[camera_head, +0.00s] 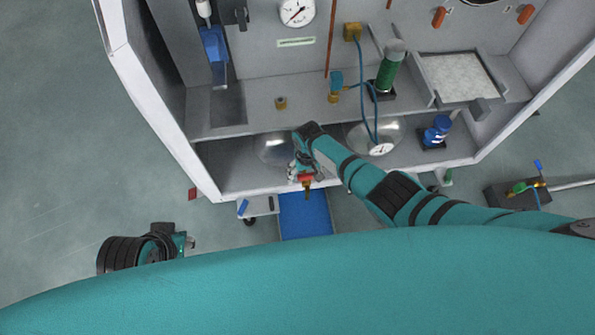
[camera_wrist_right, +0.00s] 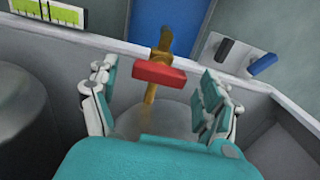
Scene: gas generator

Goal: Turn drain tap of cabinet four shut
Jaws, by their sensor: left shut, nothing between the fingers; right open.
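The drain tap has a brass body (camera_wrist_right: 165,40) and a red handle (camera_wrist_right: 158,73). It is at the front edge of the cabinet's lower shelf; its red handle also shows in the head view (camera_head: 306,179). In the wrist view the handle lies across the brass pipe. My right gripper (camera_wrist_right: 157,92) is open, its fingers on either side of the tap's pipe, with the handle a little beyond; I see no clear contact. In the head view my right gripper (camera_head: 303,173) hangs over the shelf's front edge. My left gripper (camera_head: 188,242) is shut and empty, left of the cabinet above the floor.
A white bracket with a blue lever (camera_head: 242,207) and a black one stands left of a blue panel (camera_head: 305,215). Round metal bowls (camera_head: 276,148), a gauge (camera_head: 381,149) and a blue bottle (camera_head: 437,130) are on the lower shelf.

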